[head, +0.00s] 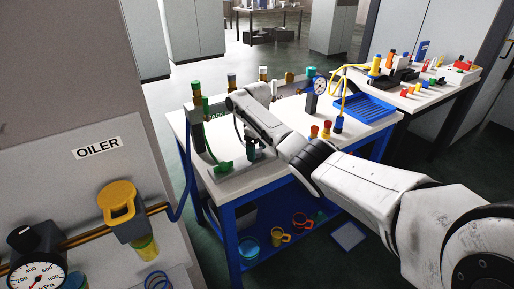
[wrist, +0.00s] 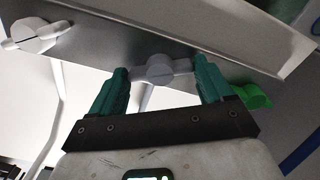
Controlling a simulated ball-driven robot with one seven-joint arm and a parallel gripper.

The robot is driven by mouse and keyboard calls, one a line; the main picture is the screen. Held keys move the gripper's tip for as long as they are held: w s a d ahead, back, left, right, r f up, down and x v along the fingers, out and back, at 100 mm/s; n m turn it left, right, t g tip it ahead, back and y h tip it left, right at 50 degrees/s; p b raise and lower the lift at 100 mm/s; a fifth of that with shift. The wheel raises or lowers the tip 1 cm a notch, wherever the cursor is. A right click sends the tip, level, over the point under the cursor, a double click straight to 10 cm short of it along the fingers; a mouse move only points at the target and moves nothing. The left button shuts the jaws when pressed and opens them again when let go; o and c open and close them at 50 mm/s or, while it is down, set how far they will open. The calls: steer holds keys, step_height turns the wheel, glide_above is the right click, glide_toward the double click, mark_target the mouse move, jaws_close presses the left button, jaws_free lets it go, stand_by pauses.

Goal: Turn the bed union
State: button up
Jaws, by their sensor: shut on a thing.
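My gripper (wrist: 160,84) shows in the wrist view with its two teal fingers on either side of a grey round fitting with short side tabs (wrist: 159,69), which I take to be the bed union. The fingers are shut on it. The fitting sits at the lower edge of a grey rail (wrist: 200,38). In the head view my arm reaches over the white-topped, blue-legged bench to the rack at its left, and the arm and rack parts hide the union there.
A second grey winged fitting (wrist: 36,34) sits at upper left in the wrist view, and a green lever (wrist: 254,97) lies just right of the fingers. On the bench are a gauge (head: 320,86), red-capped bottles (head: 320,130) and a blue tray (head: 365,106). An oiler panel (head: 98,148) stands at left.

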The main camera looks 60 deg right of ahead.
mark_target(257, 151)
steer(key=shift+m+p, duration=0.85)
steer(key=shift+m, duration=1.95)
steer(key=o, duration=1)
steer(key=shift+c, duration=0.2)
steer(key=shift+r, duration=0.15)
step_height(257, 151, up, 11)
steer(key=shift+f+b, duration=0.2)
steer(key=shift+b, duration=0.25)
